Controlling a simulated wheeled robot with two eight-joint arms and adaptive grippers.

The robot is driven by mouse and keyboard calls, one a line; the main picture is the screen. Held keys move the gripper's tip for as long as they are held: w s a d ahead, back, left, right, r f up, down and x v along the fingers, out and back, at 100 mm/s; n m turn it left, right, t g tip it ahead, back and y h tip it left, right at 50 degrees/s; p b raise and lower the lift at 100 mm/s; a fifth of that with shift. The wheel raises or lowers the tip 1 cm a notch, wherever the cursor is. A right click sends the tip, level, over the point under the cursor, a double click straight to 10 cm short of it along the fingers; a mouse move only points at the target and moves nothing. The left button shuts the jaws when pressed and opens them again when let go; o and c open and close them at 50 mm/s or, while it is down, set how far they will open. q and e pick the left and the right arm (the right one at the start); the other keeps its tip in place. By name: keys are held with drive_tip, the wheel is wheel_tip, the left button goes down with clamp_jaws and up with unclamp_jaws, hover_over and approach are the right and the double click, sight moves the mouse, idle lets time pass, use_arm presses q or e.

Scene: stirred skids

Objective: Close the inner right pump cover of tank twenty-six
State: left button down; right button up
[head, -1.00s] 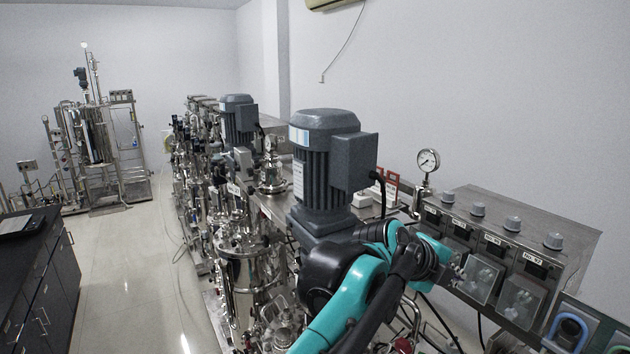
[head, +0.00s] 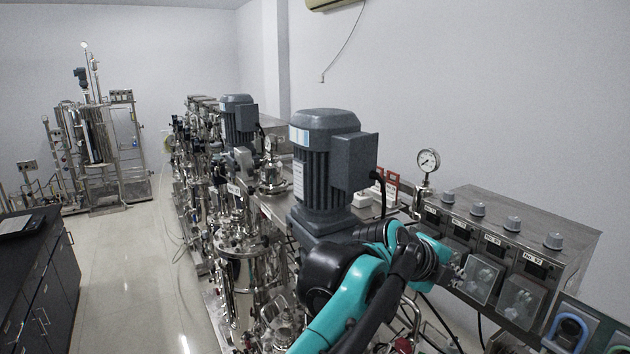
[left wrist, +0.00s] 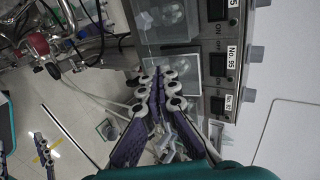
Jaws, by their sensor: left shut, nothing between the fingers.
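A steel pump box (head: 515,225) with small displays and grey knobs stands at the right in the head view. Clear pump covers show on its front: one (head: 483,280) nearer my arm and one (head: 521,302) to its right. My left gripper is mostly hidden behind its own wrist in the head view. In the left wrist view my left gripper (left wrist: 158,72) is shut and empty, its tips overlapping a clear cover (left wrist: 187,65) below a display. Another cover (left wrist: 160,20) lies above it. Cover angles are hard to tell. Purple finger-like parts, perhaps my right gripper (left wrist: 42,148), show at lower left.
A grey motor (head: 325,165) stands close behind my left arm. A pressure gauge (head: 428,161) rises beside the pump box. Blue tubing (head: 568,330) is at the lower right. Steel tanks and pipes crowd the middle; the floor aisle at left is clear.

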use_arm(q)
drive_tip(key=shift+d+f, duration=0.1)
drive_tip(key=shift+w+d+f+b, duration=0.3)
drive_tip(key=shift+d+f+b, duration=0.1)
drive_tip(key=shift+f, duration=0.2)
use_arm(e)
drive_tip(key=shift+f, duration=0.35)
